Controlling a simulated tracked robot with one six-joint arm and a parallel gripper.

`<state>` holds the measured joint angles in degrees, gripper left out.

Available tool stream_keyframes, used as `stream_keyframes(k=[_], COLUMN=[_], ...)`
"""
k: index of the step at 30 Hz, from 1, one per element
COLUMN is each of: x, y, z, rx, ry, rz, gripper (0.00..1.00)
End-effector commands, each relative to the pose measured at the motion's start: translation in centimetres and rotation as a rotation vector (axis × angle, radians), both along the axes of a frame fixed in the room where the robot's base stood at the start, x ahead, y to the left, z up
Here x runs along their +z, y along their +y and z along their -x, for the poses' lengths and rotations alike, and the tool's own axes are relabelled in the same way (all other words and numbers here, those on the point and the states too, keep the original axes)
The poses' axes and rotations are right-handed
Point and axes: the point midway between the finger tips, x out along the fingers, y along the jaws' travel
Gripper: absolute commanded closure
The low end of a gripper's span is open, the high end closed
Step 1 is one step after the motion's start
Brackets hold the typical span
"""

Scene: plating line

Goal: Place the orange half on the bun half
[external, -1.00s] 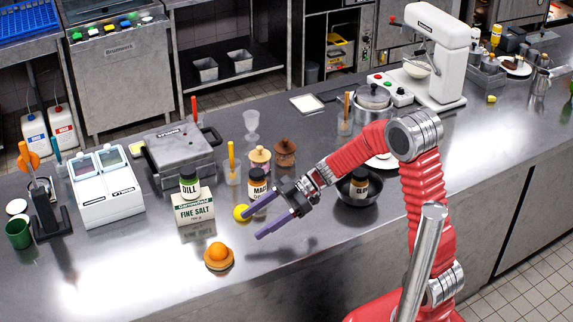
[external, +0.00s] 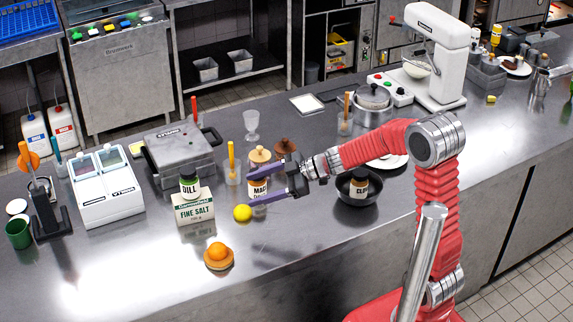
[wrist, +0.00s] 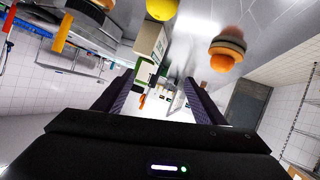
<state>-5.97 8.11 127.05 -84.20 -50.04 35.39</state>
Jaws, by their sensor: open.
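The orange half (external: 217,251) rests on top of the bun half (external: 219,264) near the front edge of the counter. In the wrist view the orange half (wrist: 222,63) and the bun half (wrist: 228,47) show at the upper right, touching each other. My gripper (external: 249,190) is open and empty. It is above the counter, up and to the right of the orange half and clear of it. Its two purple fingers also show in the wrist view (wrist: 158,88), with nothing between them.
A yellow ball (external: 242,213) lies close to my lower finger. A fine salt box (external: 194,208) with a dill jar (external: 189,183) on it stands to the left. A labelled jar (external: 258,183) is behind my fingers. A dark bowl (external: 345,194) holds another jar.

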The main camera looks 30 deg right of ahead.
Motion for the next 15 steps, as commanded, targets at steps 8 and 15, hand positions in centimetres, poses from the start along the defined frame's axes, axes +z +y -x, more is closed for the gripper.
stream_keyframes(k=[8, 15], x=[6.0, 8.9], y=[-9.1, -17.9], z=[-4.3, -2.8], rx=[-0.449, -0.796], ry=[-0.127, -0.097], rz=[0.088, 0.152], gripper=[0.36, 0.36])
